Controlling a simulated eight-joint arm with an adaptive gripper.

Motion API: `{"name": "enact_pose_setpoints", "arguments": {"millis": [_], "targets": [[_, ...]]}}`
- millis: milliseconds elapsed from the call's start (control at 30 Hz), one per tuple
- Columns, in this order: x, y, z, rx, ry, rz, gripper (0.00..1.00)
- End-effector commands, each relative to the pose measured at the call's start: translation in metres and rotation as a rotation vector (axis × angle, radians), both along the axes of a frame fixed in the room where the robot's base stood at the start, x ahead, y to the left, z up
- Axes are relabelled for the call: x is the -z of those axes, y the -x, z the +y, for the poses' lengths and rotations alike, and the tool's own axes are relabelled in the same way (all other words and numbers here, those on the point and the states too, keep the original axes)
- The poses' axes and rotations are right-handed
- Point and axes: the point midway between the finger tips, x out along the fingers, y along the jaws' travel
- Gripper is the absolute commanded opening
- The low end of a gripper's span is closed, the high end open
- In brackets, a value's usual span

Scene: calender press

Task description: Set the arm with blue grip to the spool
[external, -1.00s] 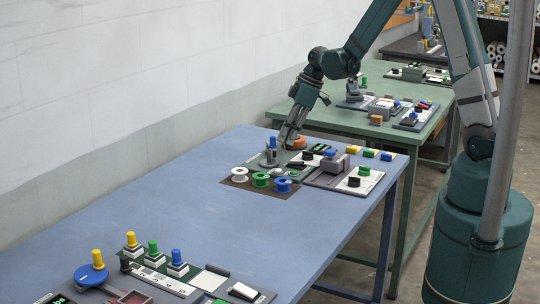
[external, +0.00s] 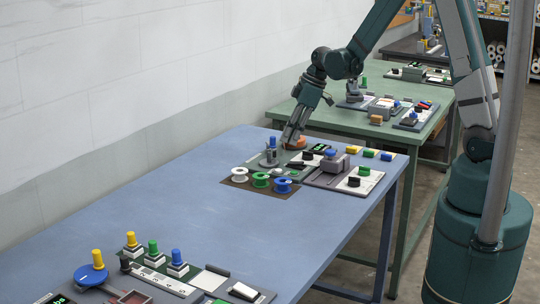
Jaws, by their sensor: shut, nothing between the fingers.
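The arm with the blue grip (external: 272,143) stands on a round grey base at the far part of the blue table. Its blue knob points up. Three spools, white (external: 240,174), green (external: 261,179) and blue (external: 282,186), sit in a row on a brown mat just in front of it. My gripper (external: 287,142) is shut and empty, pointing down just right of the blue grip. Whether it touches the grip cannot be told at this size. An orange round part (external: 297,143) lies behind the fingers.
Yellow, blue and green blocks (external: 370,153) line the far edge. Another panel (external: 165,270) lies at the near end. The table's middle is clear.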

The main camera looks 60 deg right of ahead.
Motion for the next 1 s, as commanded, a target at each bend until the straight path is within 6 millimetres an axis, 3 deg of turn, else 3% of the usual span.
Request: {"name": "enact_pose_setpoints", "arguments": {"millis": [233, 1000], "targets": [[-0.001, 0.027, -0.015, 0.002, 0.000, -0.001, 0.00], [-0.084, 0.053, -0.030, 0.001, 0.000, 0.000, 0.00]]}}
